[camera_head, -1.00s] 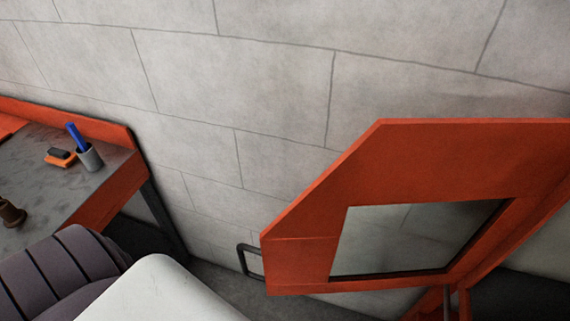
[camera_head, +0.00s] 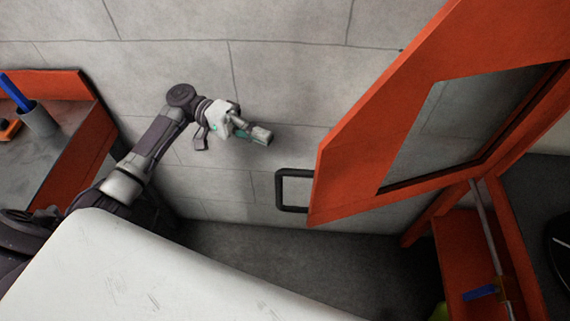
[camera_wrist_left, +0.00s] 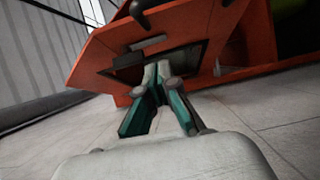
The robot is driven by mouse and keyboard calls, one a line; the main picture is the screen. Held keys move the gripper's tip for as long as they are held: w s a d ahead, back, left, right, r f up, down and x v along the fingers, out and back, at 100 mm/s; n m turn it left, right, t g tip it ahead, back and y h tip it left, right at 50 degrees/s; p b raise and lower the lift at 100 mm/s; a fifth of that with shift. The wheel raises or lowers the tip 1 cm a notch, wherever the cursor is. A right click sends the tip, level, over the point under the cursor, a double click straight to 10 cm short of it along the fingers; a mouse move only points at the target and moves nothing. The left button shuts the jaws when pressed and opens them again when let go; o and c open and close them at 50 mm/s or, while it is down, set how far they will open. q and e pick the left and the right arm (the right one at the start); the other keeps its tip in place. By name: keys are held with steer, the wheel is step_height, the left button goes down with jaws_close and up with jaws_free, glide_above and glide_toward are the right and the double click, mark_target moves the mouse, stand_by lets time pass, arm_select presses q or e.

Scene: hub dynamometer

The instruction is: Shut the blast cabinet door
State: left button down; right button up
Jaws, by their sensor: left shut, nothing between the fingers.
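The blast cabinet door (camera_head: 385,110) is an orange panel with a dark-framed window (camera_head: 460,125). It stands swung open from the orange cabinet (camera_head: 465,250) at the right. A dark loop handle (camera_head: 292,190) sticks out from its free left edge. My left gripper (camera_head: 262,136) is shut and empty, to the left of the door and above the handle, apart from both. In the left wrist view the gripper fingers (camera_wrist_left: 158,75) point towards the orange door (camera_wrist_left: 190,45), with a dark handle (camera_wrist_left: 140,14) near the top. My right gripper is not in view.
An orange-edged workbench (camera_head: 65,150) with a grey cup (camera_head: 38,120) holding a blue pen stands at the left. A grey block wall (camera_head: 290,80) is behind. Dark floor (camera_head: 270,260) is clear below the handle. A rod with a blue lever (camera_head: 480,292) is inside the cabinet.

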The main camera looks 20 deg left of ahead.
arm_select(q)
steer(key=s+d+p, duration=0.4)
steer(key=d+p, duration=0.1)
steer(key=d, duration=0.7)
steer(key=shift+s+d, duration=0.2)
steer(key=shift+d, duration=0.05)
steer(key=shift+s+p, duration=0.1)
steer(key=shift+p, duration=0.2)
